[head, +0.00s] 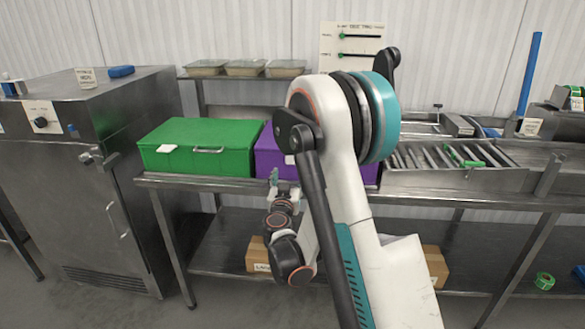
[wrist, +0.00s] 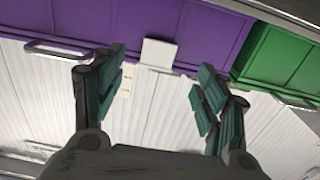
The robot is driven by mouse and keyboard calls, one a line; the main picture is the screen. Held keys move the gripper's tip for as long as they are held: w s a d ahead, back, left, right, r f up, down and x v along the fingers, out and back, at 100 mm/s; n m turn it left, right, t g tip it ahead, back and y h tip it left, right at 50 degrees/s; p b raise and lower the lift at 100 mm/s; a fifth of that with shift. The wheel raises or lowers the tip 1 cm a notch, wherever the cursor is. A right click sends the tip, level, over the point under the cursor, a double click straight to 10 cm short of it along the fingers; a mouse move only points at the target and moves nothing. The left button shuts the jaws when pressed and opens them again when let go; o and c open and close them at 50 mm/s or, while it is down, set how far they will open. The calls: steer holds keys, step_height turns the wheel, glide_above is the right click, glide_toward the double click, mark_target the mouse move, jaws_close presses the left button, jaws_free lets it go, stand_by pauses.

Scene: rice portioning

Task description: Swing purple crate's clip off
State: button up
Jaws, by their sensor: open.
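The purple crate (head: 268,150) stands on the metal table, largely hidden behind my arm in the head view. In the wrist view the purple crate (wrist: 200,35) fills the upper part, with a white label (wrist: 160,53) on its front. A silver wire loop (wrist: 60,50), apparently its clip, lies left of the label and outside my fingers. It is hidden in the head view. My gripper (head: 285,188) is in front of the crate's left part. In the wrist view my gripper (wrist: 160,78) is open and empty, its fingers either side of the label. Contact cannot be told.
A green crate (head: 200,132) stands close left of the purple one, with its own label and loop. A steel cabinet (head: 90,190) is further left. Trays (head: 245,68) sit on a shelf behind. A roller conveyor (head: 450,157) is to the right. Cardboard boxes (head: 433,264) lie below.

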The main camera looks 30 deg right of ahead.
steer(key=b+x, duration=0.2)
steer(key=x, duration=0.7)
steer(key=c, duration=1)
